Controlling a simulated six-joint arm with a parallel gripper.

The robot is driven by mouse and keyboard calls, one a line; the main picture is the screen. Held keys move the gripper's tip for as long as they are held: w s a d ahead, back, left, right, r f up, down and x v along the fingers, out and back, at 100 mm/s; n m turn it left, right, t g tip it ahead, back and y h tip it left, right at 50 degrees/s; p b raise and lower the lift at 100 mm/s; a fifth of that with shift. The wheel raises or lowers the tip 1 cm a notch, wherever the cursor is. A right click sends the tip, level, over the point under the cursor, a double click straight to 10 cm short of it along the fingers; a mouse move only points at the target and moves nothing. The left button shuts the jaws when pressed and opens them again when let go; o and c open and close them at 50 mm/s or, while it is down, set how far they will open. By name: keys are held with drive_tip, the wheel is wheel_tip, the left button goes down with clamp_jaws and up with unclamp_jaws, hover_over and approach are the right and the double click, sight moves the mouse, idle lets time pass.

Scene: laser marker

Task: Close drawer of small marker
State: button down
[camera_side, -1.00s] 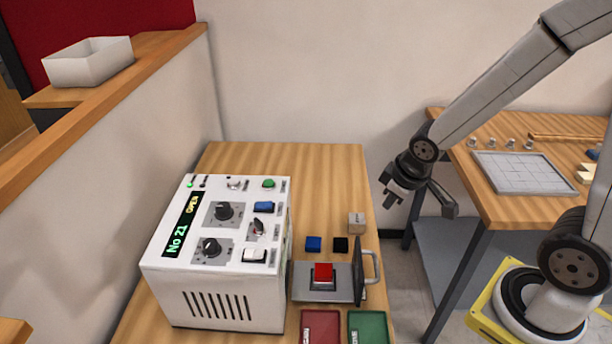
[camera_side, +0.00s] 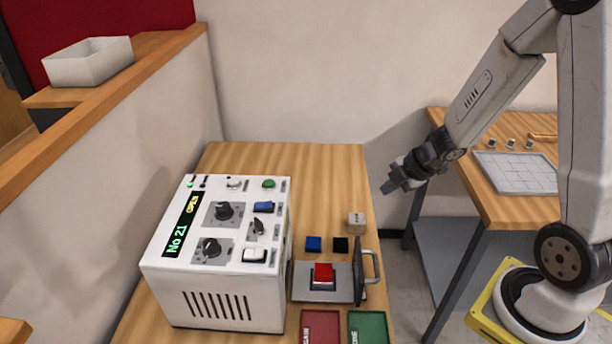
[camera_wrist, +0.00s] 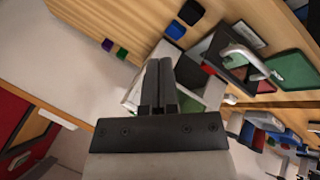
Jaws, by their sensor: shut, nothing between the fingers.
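The small marker is a white box (camera_side: 215,290) on the wooden table, with knobs, switches and a green display reading "No 21 OPEN". Its drawer (camera_side: 310,288) is pulled out to the right, with a red block (camera_side: 323,272) on a fixture in it. The drawer's dark front panel (camera_side: 359,270) stands upright with a grey handle (camera_side: 375,268), which also shows in the wrist view (camera_wrist: 246,58). My gripper (camera_side: 387,188) is shut and empty, above and beyond the drawer at the table's right edge, clear of the handle. In the wrist view the fingers partly hide the marker.
A blue block (camera_side: 313,244), a black block (camera_side: 340,245) and a light cube (camera_side: 356,222) lie behind the drawer. A red tray (camera_side: 320,328) and a green tray (camera_side: 368,328) are in front. A second table (camera_side: 490,205) stands right across a gap.

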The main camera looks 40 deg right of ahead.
sight(317, 267)
drive_tip(key=s+f+n+g+y, duration=0.4)
drive_tip(key=s+n+g+y, duration=0.1)
drive_tip(key=s+n, duration=0.5)
drive_tip(key=shift+s+d+g+y, duration=0.3)
drive_tip(key=shift+s+y, duration=0.2)
drive_tip(key=shift+s, duration=0.45)
drive_tip(key=shift+a+f, duration=0.15)
drive_tip(key=shift+f, duration=0.05)
drive_tip(key=shift+w+a+f, duration=0.55)
drive_tip(key=shift+a+f, duration=0.55)
drive_tip(key=shift+a, duration=0.4)
drive_tip(key=shift+w+a+f, duration=0.55)
drive_tip(key=shift+a+f, duration=0.6)
drive_tip(key=shift+a, duration=0.35)
drive_tip(key=shift+w+a+f, duration=0.55)
drive_tip(key=shift+a+f, duration=0.55)
drive_tip(key=shift+a, duration=0.4)
drive_tip(key=shift+w+a, duration=0.1)
drive_tip(key=w+a, duration=1.1)
